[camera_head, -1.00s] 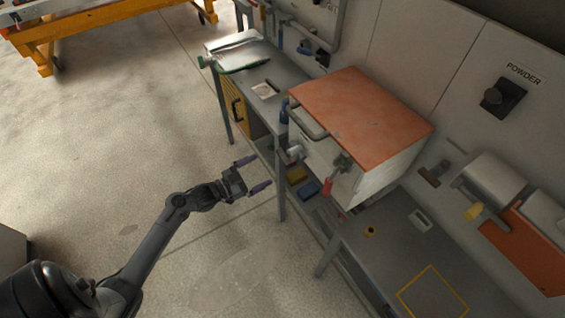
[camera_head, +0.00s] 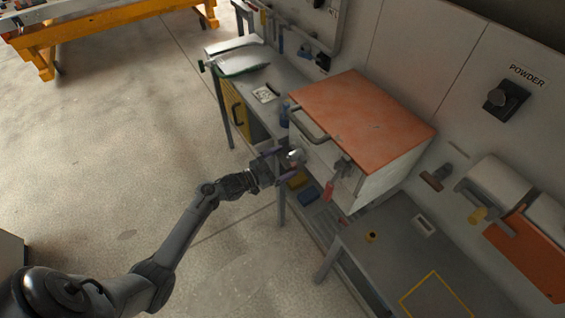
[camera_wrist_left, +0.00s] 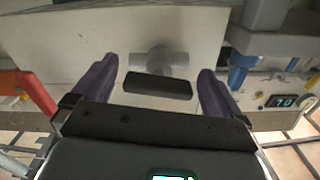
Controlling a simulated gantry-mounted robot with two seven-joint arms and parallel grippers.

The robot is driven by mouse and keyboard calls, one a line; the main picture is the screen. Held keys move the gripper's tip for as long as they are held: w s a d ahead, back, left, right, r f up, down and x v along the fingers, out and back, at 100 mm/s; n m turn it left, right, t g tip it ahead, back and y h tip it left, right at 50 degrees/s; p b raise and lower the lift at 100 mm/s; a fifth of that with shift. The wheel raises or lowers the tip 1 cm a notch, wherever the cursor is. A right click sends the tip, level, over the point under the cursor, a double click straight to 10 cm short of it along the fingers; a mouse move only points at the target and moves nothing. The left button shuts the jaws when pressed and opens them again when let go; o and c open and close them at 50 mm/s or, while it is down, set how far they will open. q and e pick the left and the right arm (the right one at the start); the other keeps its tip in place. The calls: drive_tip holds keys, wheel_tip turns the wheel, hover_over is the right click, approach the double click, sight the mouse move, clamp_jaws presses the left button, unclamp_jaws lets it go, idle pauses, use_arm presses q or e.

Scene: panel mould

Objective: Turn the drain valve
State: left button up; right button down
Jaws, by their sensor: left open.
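A white box with an orange lid (camera_head: 358,108) stands on the bench. A light grey fitting (camera_head: 296,156) sticks out low on its front. In the left wrist view, a grey T-shaped fitting (camera_wrist_left: 158,58) is on the pale panel, with a dark bar (camera_wrist_left: 157,86) in front of it. I cannot tell for sure which part is the drain valve. A red-handled part (camera_head: 329,190) hangs at the box's corner; red also shows in the wrist view (camera_wrist_left: 36,90). My left gripper (camera_head: 281,165) is open beside the grey fitting, its fingers (camera_wrist_left: 160,68) either side of the bar.
A bar handle (camera_head: 306,126) juts from the box's upper front. A blue bottle (camera_head: 284,113) stands left of the box. The lower bench (camera_head: 385,250) is at right; open floor lies at left.

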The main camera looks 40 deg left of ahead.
use_arm(q)
drive_tip(key=c, duration=0.9)
drive_tip(key=shift+r+n+p, duration=0.2)
drive_tip(key=shift+n+p, duration=0.1)
drive_tip(key=shift+p, duration=0.2)
drive_tip(key=shift+f+n+p, duration=0.1)
drive_tip(key=shift+n+p, duration=0.4)
drive_tip(key=shift+f, duration=0.1)
drive_tip(key=o, duration=0.9)
